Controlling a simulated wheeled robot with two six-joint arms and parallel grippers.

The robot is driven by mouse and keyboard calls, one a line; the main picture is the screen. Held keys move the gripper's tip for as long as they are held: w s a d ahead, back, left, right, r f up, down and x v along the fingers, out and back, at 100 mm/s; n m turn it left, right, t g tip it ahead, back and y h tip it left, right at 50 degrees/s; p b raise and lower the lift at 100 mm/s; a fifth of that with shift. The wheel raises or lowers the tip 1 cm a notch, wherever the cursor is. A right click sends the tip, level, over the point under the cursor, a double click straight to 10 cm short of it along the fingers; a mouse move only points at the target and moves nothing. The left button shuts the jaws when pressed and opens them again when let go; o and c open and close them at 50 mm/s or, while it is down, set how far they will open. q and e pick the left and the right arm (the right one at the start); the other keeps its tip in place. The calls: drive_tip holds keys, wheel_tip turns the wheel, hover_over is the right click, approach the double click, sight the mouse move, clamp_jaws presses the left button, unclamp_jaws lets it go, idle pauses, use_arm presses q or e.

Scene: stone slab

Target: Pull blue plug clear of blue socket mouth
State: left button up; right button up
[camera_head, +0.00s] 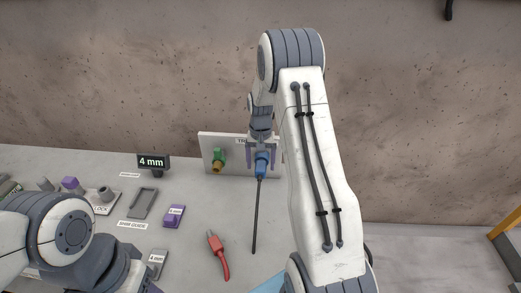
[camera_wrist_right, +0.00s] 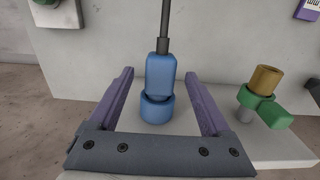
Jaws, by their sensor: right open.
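The blue plug (camera_head: 262,167) is at the upright white panel (camera_head: 206,145), with its dark cable (camera_head: 256,215) running toward me over the slab. In the right wrist view the plug (camera_wrist_right: 161,72) meets the round blue socket (camera_wrist_right: 155,109), with no clear gap between them. My right gripper (camera_head: 262,157) is open. In the wrist view its two purple fingers (camera_wrist_right: 159,76) stand on either side of the plug and socket, with space on both sides. My left arm shows at lower left, but its gripper is out of view.
A green and brass fitting (camera_head: 217,160) sits on the panel left of the plug; it also shows in the wrist view (camera_wrist_right: 264,95).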

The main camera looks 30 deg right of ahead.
sight(259, 178)
drive_tip(key=shift+f, duration=1.45)
drive_tip(key=shift+c, duration=0.3)
clamp_jaws()
drive_tip(key=shift+s+a+p, duration=0.35)
drive_tip(key=shift+s+a, duration=0.85)
drive_tip(key=shift+s, duration=0.3)
drive_tip(key=shift+r, duration=0.1)
drive_tip(key=s+a+r+p, duration=0.1)
drive_tip(key=s+r+p, duration=0.1)
drive_tip(key=r, duration=0.1)
drive_tip(key=shift+s+a, duration=0.2)
drive_tip(key=shift+a, duration=0.2)
